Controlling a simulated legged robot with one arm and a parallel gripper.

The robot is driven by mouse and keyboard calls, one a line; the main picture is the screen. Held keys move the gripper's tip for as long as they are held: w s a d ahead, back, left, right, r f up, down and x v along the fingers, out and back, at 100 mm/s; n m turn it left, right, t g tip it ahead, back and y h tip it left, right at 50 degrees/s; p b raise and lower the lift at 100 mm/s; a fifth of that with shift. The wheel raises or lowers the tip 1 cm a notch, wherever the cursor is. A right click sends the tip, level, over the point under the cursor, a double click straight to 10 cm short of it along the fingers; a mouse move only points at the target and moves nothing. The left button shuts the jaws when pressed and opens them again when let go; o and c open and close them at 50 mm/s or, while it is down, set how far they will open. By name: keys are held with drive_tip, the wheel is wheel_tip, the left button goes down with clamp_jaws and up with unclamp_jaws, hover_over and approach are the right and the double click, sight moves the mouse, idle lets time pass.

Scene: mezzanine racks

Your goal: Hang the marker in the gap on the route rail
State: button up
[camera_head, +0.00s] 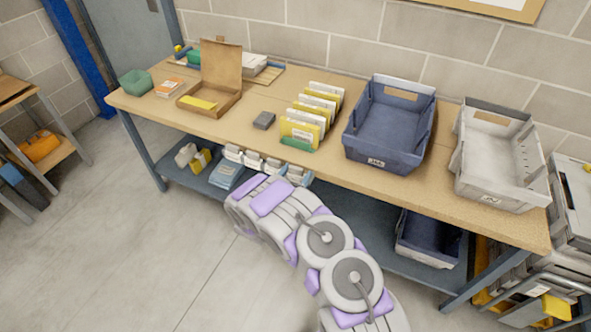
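The route rail (306,180) runs along the front edge of the wooden workbench, partly hidden by my arm. Several white markers (253,160) hang on it in a row, close together. I cannot make out a clear gap between them from here. My grey and purple arm reaches in from the lower right, its far part just in front of and below the row. My gripper cannot be made out; it is hidden behind the arm, so what it holds is not visible. No loose marker can be told apart.
The workbench (390,182) holds a green bin (136,82), an open cardboard box (226,98), yellow-and-white cards (301,132), a dark block (264,120), a blue crate (383,150) and a grey crate (488,183). A lower shelf holds light blue and yellow items. Floor at left front is clear.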

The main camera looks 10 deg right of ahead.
drive_tip(key=shift+w+r, duration=0.1)
drive_tip(key=shift+r, duration=0.05)
drive_tip(key=shift+s+a+p, duration=0.2)
drive_tip(key=shift+a+p, duration=0.15)
drive_tip(key=shift+p, duration=0.05)
drive_tip(key=p+v, duration=0.4)
drive_tip(key=v, duration=1.2)
drive_tip(key=shift+s+f, duration=0.25)
drive_tip(key=shift+s, duration=0.15)
drive_tip(key=shift+a, duration=0.1)
